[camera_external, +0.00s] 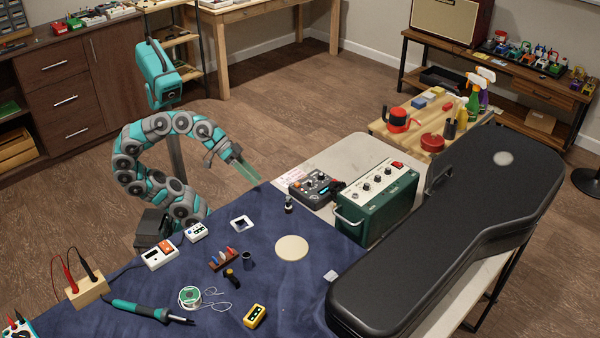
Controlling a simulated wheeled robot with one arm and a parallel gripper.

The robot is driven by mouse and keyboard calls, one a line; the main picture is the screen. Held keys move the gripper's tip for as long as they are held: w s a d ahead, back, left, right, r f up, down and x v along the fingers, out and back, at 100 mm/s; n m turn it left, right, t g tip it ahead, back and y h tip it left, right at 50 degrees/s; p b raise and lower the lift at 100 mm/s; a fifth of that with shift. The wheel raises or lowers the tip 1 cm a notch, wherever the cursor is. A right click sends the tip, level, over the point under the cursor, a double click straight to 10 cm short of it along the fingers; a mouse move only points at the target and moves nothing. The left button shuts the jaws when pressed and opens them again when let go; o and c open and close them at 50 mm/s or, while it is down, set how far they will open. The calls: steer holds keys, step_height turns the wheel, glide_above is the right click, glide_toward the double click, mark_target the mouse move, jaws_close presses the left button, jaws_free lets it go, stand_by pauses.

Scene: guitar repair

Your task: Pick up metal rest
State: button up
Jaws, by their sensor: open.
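My gripper (248,172) is open and empty, with its greenish fingers pointing down and right above the back edge of the blue cloth (310,300). I cannot tell for sure which thing is the metal rest. A small dark piece with a yellowish end (232,280) lies beside the tool rack, and a dark cup (247,260) stands next to it. A white square with a dark middle (241,222) lies nearer my gripper. The gripper is apart from all of these.
A soldering iron (145,309), solder spool (189,297), yellow box (255,316) and round beige disc (291,248) lie on the cloth. A green amplifier unit (377,202) and a large black guitar case (450,240) block the right side. A small bottle (288,204) stands near the gripper.

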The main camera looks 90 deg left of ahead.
mark_target(243, 225)
steer(key=s+d+m+h+b, duration=0.1)
steer(key=s+d+m+h, duration=0.1)
steer(key=d+m, duration=0.2)
steer(key=s+d+m+g+h, duration=0.1)
steer(key=d+m+h, duration=0.1)
steer(key=d+m, duration=0.2)
steer(key=s+d+m+h+b, duration=0.1)
steer(key=s+d+m+h, duration=0.1)
steer(key=d+m, duration=0.2)
steer(key=shift+s+r+g+b, duration=0.15)
steer(key=shift+s+g+b, duration=0.15)
steer(key=shift+s+g, duration=0.1)
steer(key=shift+r+b+x, duration=0.15)
steer(key=shift+b+x, duration=0.35)
steer(key=shift+x, duration=1.4)
steer(key=shift+r+b+x, duration=0.15)
steer(key=shift+b+x, duration=0.3)
steer(key=shift+x, duration=1.45)
steer(key=shift+d, duration=0.15)
jaws_close()
